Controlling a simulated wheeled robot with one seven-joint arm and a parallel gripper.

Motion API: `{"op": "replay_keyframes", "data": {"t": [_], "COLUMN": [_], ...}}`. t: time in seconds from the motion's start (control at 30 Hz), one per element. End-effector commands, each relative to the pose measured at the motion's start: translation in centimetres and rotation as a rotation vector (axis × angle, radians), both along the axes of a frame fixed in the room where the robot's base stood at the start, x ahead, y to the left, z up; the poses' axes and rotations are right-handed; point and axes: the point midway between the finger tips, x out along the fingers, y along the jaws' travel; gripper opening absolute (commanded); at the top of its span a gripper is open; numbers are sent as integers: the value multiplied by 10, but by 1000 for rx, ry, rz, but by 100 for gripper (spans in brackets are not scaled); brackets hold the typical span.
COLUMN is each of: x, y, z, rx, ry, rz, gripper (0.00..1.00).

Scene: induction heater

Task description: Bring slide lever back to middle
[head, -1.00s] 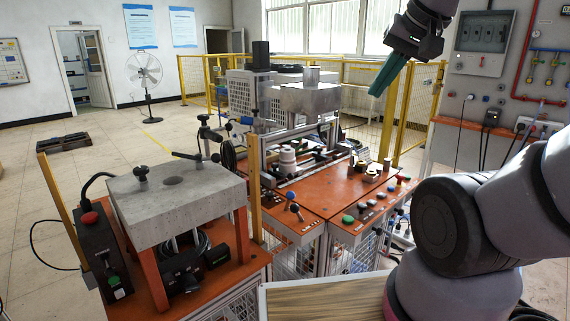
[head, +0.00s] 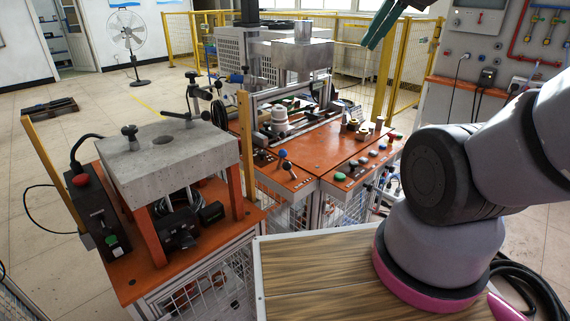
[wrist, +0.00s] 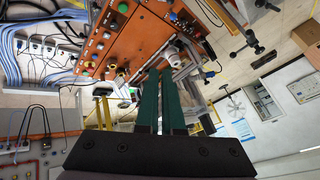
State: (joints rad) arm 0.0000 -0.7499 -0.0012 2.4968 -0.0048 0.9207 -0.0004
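Two small levers with ball knobs, one blue and one dark red (head: 284,160), stand at the front left of the orange machine table in the head view. I cannot tell for sure which control is the slide lever. Small knobs on the orange panel also show near the top of the wrist view (wrist: 180,17). My gripper (head: 383,25) has green fingers and is at the top of the head view, high above and apart from the table. In the wrist view the fingers (wrist: 161,78) are parallel with a narrow gap and nothing between them.
The orange table (head: 315,150) carries a row of buttons and a white stacked part (head: 279,120). A workbench with a grey block (head: 170,150) and control box (head: 95,215) stands left. A wooden top (head: 320,275) is in front. Yellow fencing (head: 350,50) stands behind.

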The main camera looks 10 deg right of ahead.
Motion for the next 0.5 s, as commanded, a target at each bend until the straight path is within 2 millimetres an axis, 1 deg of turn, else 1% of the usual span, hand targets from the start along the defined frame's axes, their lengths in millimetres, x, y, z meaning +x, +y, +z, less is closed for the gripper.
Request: {"op": "replay_keyframes", "data": {"t": [0.03, 0.07, 0.1, 0.13, 0.27, 0.37, 0.4, 0.47, 0.5], "x": [1, 2, 4, 8, 31, 56, 67, 80, 89], "y": [0, 1, 1, 2, 11, 22, 27, 36, 42], "z": [0, -1, -2, -4, -19, -38, -48, -63, -74], "rx": [1, 2, 6, 8, 35, 57, 63, 69, 71], "ry": [2, 5, 14, 23, 97, 175, 207, 253, 284], "rz": [0, -1, -2, -3, -22, -49, -60, -80, -93], "gripper": [27, 38, 54, 65, 66, 66, 66, 66, 66]}}
